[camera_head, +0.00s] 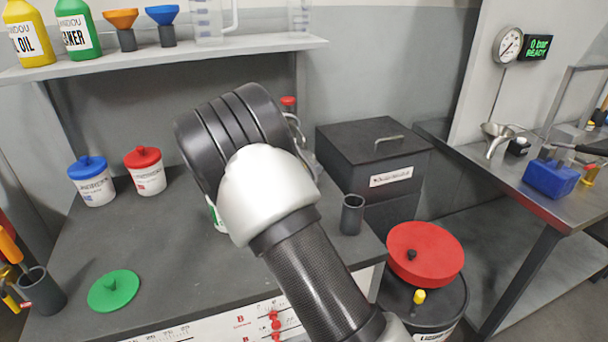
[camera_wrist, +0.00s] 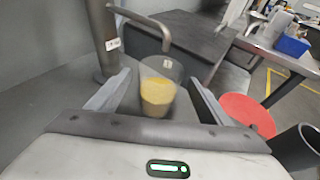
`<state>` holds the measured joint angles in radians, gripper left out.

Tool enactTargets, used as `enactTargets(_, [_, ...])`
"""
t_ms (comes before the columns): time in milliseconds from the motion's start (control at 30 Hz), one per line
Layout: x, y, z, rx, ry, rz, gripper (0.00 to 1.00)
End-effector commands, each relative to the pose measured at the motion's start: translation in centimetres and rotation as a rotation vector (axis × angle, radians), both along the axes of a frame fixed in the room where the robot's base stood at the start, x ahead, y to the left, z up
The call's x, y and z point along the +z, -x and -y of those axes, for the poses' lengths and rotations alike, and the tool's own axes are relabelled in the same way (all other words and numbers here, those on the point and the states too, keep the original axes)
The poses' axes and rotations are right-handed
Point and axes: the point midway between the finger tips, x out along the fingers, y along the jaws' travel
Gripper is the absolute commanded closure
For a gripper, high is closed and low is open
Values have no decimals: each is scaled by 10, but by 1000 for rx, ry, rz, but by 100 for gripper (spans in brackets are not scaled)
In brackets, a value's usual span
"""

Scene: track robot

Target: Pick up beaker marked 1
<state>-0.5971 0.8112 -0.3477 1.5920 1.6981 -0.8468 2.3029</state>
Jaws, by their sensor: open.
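A clear beaker (camera_wrist: 158,88) with yellowish contents stands upright in the wrist view, in front of my gripper. In the head view my arm covers the gripper and most of the beaker's surroundings.
A grey stand (camera_wrist: 102,45) with a bent arm reaches close behind the beaker. A black lidded box (camera_head: 360,150) and a dark cup (camera_head: 352,214) stand right of my arm. Blue-lidded (camera_head: 92,183) and red-lidded (camera_head: 147,172) tubs and a green lid (camera_head: 114,291) are left.

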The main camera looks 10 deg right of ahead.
Motion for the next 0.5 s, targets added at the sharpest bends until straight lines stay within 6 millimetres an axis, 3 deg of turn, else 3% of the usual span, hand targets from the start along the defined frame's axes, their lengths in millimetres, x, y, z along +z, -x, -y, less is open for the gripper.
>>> enactTargets(500, [-22,-42,42,1,0,-1,27])
